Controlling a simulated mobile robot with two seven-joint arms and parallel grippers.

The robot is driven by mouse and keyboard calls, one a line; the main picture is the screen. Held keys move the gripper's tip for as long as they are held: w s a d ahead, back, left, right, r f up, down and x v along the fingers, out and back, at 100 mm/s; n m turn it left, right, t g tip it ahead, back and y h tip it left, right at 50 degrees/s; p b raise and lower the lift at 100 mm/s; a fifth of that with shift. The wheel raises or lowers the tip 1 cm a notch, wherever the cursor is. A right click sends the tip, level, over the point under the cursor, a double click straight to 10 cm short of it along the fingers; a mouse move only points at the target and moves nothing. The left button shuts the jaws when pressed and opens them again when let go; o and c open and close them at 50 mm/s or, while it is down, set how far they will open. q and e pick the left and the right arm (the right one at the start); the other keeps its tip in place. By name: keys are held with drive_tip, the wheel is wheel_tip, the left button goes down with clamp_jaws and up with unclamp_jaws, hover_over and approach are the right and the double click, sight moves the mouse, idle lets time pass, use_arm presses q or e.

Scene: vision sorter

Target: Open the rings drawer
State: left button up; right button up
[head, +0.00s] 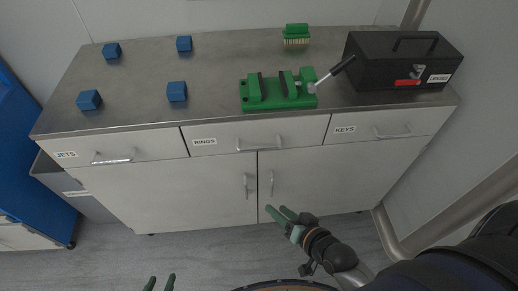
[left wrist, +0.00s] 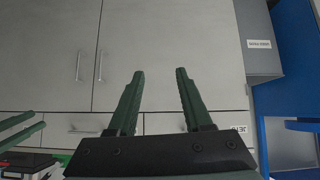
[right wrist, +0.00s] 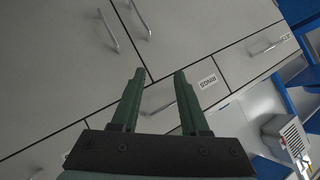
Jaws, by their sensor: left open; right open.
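The rings drawer (head: 226,141) is the middle drawer of the cabinet, with a "RINGS" label at its left and a bar handle (head: 260,146). It looks shut, flush with its neighbours. My right gripper (head: 279,213) is open and empty, in front of the lower cabinet doors and below the drawer. In the right wrist view the rings handle (right wrist: 160,104) shows partly between the open fingers, apart from them. My left gripper (head: 160,283) is open and empty at the bottom edge of the head view, away from the cabinet. The left wrist view shows its open fingers (left wrist: 154,75) against the cabinet front.
The jets drawer (head: 135,148) is at left and the keys drawer (head: 365,126) at right. Two doors with vertical handles lie below. On top are several blue blocks (head: 177,92), a green vise (head: 275,103), a green brush (head: 296,42) and a black toolbox (head: 385,75). Floor in front is clear.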

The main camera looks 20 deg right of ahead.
sight(260, 149)
drive_tip(key=w+d+r+m+t+b, duration=0.35)
drive_tip(key=w+r+m, duration=0.35)
drive_tip(key=m, duration=0.5)
drive_tip(key=shift+t+h, duration=0.3)
drive_tip(key=shift+t, duration=0.15)
drive_tip(key=x, duration=1.1)
drive_tip(key=shift+w+a+f+b, duration=0.25)
drive_tip(key=shift+a+f+b, duration=0.1)
use_arm(q)
drive_tip(key=f, duration=0.1)
drive_tip(key=d+f, duration=0.1)
drive_tip(key=w+f, duration=0.1)
drive_tip(key=f, duration=0.1)
drive_tip(key=shift+w+d, duration=0.1)
drive_tip(key=shift+d, duration=0.05)
use_arm(e)
drive_tip(key=shift+w, duration=0.1)
drive_tip(key=c, duration=0.7)
clamp_jaws()
use_arm(q)
drive_tip(key=shift+s+f, duration=0.1)
drive_tip(key=shift+s, duration=0.1)
